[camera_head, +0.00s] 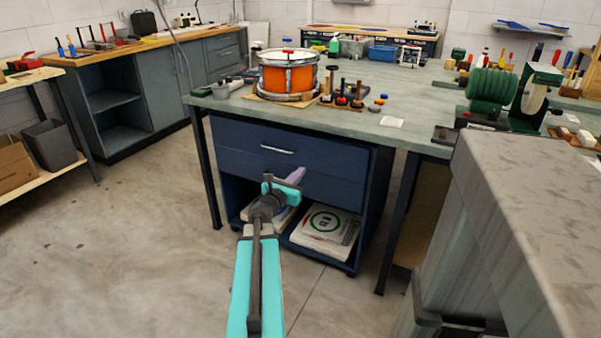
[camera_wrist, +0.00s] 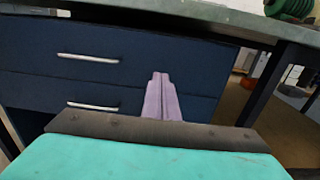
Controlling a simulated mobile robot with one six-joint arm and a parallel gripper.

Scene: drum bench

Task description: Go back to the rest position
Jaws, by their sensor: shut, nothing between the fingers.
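My gripper (camera_head: 296,175) is in front of the blue drawer cabinet (camera_head: 330,157) under the workbench, at about the height of the lower drawer. Its pale purple fingers are together with nothing between them. In the wrist view the gripper (camera_wrist: 162,80) points toward the right part of the drawer fronts, to the right of the two silver handles. Both drawers look shut. The lower handle (camera_wrist: 92,106) shows in the wrist view, and in the head view my arm and gripper stand near the lower drawer. I cannot tell the exact gap between fingertips and drawer front.
The workbench (camera_head: 420,100) holds an orange drum (camera_head: 288,72) and several small tools. A green grinder-like machine (camera_head: 491,88) stands at the right. A white box (camera_head: 325,226) lies on the open shelf below the drawers. A grey surface (camera_head: 530,190) rises close at right. Floor at left is free.

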